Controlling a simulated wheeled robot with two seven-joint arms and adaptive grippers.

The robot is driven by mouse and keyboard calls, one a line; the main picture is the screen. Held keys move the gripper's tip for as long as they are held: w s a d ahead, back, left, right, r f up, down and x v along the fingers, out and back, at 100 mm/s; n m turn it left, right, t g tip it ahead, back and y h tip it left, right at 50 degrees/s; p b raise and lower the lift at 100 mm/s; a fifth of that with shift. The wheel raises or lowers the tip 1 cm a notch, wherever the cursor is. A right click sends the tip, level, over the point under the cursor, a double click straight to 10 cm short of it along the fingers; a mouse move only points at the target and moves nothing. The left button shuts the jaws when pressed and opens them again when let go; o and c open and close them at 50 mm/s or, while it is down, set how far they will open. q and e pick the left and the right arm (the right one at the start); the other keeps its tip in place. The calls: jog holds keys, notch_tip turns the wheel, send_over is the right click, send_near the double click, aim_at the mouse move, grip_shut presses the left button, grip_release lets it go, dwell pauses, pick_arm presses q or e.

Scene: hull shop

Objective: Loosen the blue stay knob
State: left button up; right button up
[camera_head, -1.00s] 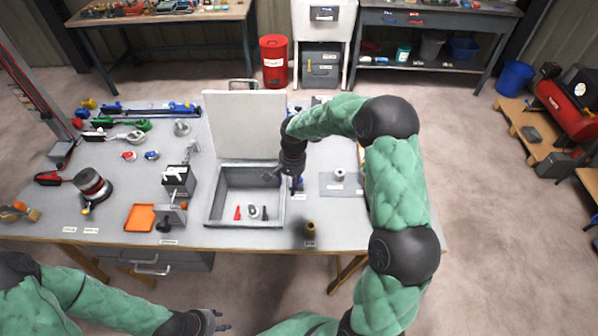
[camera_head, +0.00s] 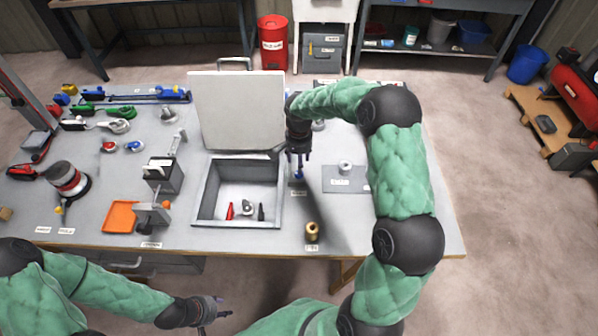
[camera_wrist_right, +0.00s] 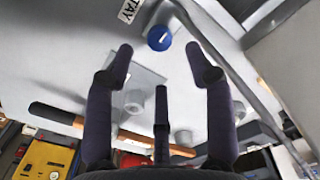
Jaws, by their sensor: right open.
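The blue stay knob (camera_wrist_right: 159,39) shows in the right wrist view near a "STAY" label. It also shows as a small blue spot (camera_head: 299,174) right of the open box in the head view. My right gripper (camera_wrist_right: 160,62) is open and empty, its fingers pointing towards the knob and apart from it in the picture. In the head view the right gripper (camera_head: 298,160) hangs just above the knob and partly hides that area. My left gripper (camera_head: 226,307) is off the table's front edge, open and empty.
A grey box (camera_head: 202,205) holds small red, grey and black parts; its pale lid (camera_head: 238,110) stands raised behind. A brass-coloured piece (camera_head: 312,232) stands at the front edge. A grey plate (camera_head: 332,180) with a round fitting lies to the right. Tools crowd the left side.

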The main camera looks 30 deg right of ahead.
notch_tip(320, 180, down, 6)
jog(key=shift+r+b, duration=0.1)
jog(key=shift+b, duration=0.35)
grip_shut()
